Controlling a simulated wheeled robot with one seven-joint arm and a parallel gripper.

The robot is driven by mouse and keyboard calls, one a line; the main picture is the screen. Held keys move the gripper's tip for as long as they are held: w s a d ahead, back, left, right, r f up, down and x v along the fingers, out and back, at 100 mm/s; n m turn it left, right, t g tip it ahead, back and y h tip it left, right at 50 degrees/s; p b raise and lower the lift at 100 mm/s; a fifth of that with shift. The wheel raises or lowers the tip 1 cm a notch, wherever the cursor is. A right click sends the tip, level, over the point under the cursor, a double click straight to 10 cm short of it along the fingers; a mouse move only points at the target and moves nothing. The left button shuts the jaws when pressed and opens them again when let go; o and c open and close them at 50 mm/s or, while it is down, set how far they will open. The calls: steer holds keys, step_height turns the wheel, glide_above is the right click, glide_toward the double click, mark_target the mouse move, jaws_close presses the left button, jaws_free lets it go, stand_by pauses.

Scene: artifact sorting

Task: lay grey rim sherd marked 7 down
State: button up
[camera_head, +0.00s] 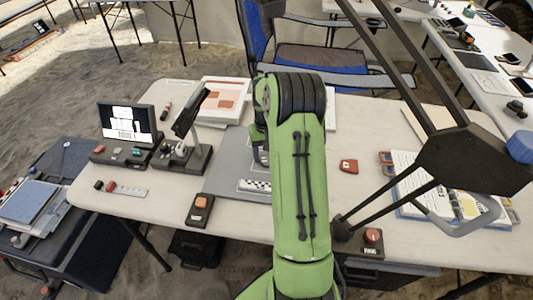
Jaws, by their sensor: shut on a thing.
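My green arm reaches up over the table and bends away at the top, so it covers the middle of the view. My gripper is hidden behind it; only a little of the wrist area shows at the arm's left edge. I cannot make out the grey rim sherd marked 7. A grey mat (224,178) lies on the table, partly behind my arm.
On the table (145,207) stand a small screen (127,122) and a dark stand (183,158) on the left. A red piece (348,166) and an open binder (425,180) lie right. A black lamp-like frame (465,155) crosses the right side. A blue chair (330,58) stands behind.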

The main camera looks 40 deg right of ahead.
mark_target(267, 157)
steer(key=shift+f, duration=0.15)
steer(key=o, duration=1)
steer(key=shift+o, duration=0.2)
step_height(267, 157, up, 12)
steer(key=p, duration=0.4)
steer(key=shift+r, duration=0.25)
